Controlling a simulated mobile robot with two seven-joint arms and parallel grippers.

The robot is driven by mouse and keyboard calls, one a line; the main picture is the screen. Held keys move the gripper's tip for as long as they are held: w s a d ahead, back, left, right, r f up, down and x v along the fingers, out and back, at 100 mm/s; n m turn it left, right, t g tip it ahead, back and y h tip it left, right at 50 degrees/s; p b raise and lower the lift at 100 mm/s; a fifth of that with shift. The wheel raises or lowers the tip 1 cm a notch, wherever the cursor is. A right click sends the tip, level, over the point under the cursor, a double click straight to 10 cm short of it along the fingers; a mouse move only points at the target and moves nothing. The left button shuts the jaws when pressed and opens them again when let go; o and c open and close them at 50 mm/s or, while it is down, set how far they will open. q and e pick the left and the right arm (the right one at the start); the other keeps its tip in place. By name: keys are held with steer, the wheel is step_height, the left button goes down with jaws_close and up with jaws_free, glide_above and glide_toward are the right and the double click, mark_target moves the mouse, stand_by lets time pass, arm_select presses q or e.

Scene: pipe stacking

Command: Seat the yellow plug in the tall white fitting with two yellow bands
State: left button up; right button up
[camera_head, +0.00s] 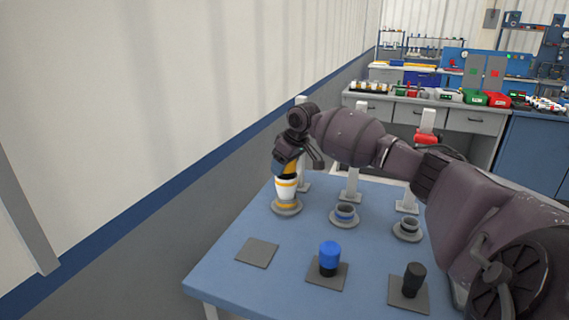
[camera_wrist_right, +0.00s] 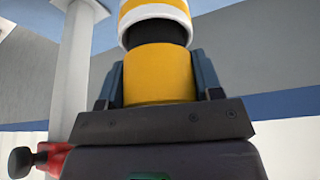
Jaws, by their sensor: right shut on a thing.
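The tall white fitting with two yellow bands (camera_head: 286,188) stands upright on a round grey base at the left of the table. My right gripper (camera_head: 287,163) is above it, shut on the yellow plug (camera_head: 289,170). In the right wrist view the yellow plug (camera_wrist_right: 158,74) sits between both fingers, with its dark end toward the fitting (camera_wrist_right: 155,14). The dark end meets the fitting's white rim, and a dark band shows between rim and yellow body. How deep it goes in is hidden. My left gripper is out of view.
A blue plug (camera_head: 329,255) and a black plug (camera_head: 414,278) stand on square pads. An empty pad (camera_head: 257,253) lies at left. A blue-banded fitting (camera_head: 345,216) and a dark-ringed one (camera_head: 407,230) stand right of the yellow-banded one. White posts (camera_head: 352,180) rise behind.

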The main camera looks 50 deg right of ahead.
steer(key=shift+f, duration=0.35)
steer(key=o, duration=1)
steer(key=shift+o, duration=0.2)
steer(key=p+v, duration=0.3)
steer(key=v, duration=0.7)
steer(key=shift+s+r, duration=0.25)
steer(key=shift+r, duration=0.1)
